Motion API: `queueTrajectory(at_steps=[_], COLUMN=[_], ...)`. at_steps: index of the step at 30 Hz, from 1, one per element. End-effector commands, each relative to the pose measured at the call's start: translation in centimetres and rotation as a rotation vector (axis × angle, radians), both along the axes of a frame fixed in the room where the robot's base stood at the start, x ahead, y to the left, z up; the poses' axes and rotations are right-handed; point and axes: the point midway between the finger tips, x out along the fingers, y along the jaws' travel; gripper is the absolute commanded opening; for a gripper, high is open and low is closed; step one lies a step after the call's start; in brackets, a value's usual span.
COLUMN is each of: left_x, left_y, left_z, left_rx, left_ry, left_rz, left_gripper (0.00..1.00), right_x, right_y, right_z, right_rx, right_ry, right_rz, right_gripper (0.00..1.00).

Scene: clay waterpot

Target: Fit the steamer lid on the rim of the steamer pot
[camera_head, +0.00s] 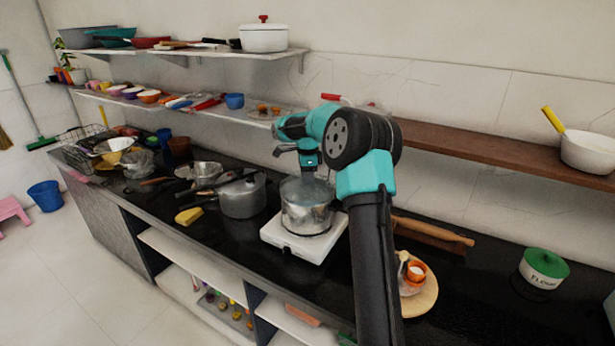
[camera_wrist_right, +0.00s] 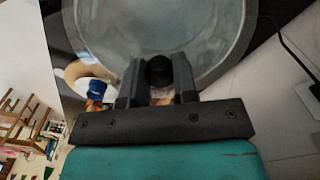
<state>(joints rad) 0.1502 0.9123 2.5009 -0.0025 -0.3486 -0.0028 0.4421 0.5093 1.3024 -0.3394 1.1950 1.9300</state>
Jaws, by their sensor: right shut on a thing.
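The steamer pot (camera_head: 306,220) is a shiny metal pot standing on a white stove (camera_head: 285,246) in the head view. The steamer lid (camera_head: 306,189) is a clear glass disc with a pale rim, right over the pot's mouth; whether it touches the rim all round I cannot tell. In the right wrist view the lid (camera_wrist_right: 110,28) fills the top, with its black knob (camera_wrist_right: 160,70) between my fingers. My right gripper (camera_wrist_right: 158,75) is shut on that knob. In the head view my right gripper (camera_head: 309,170) is above the lid, partly unclear behind my arm. My left gripper is not in view.
A grey lidded pot (camera_head: 243,196) stands just left of the stove. A yellow sponge (camera_head: 188,215) lies further left. Right of my arm are a round wooden board (camera_head: 428,298), a rolling pin (camera_head: 432,231) and a green-lidded flour pot (camera_head: 543,268). A wall shelf (camera_head: 480,150) runs behind.

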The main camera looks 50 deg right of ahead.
Motion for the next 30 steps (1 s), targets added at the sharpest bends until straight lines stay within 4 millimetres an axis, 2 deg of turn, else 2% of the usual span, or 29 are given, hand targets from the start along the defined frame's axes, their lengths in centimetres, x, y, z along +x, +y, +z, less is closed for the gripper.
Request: queueTrajectory(at_steps=[30], left_x=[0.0], left_y=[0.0], left_z=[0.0], left_rx=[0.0], left_ry=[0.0], left_rz=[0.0], left_gripper=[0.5], right_x=[0.0], right_y=[-0.02], right_z=[-0.74], right_rx=[-0.001], right_ry=[-0.001], right_rz=[0.0], right_gripper=[0.0])
